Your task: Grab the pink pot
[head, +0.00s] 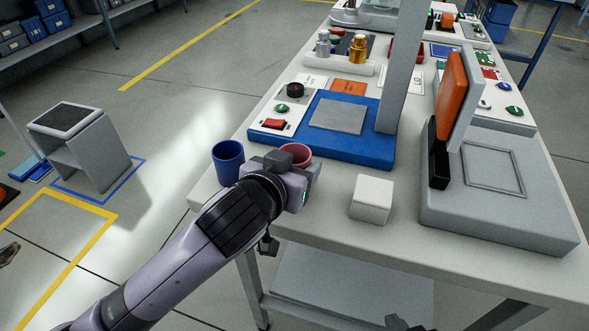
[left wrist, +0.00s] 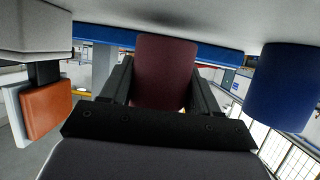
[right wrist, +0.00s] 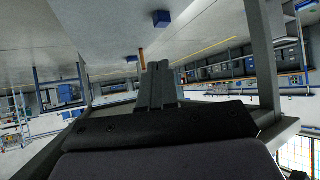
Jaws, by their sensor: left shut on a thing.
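The pink pot (head: 297,152) stands near the table's front left edge, partly hidden by my left gripper (head: 293,166). In the left wrist view the pot (left wrist: 166,70) appears dark red between the two black fingers, one on each side. My left gripper is shut on it. The pot looks upright and at table level; whether its base touches the table is hidden. My right gripper (right wrist: 160,84) shows in its wrist view with its fingers together and nothing between them.
A blue pot (head: 228,163) stands just left of the pink pot. A white block (head: 371,200) is to the right. A blue platform (head: 330,150) with a grey post lies behind, and a grey base (head: 500,215) with an orange panel stands further right.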

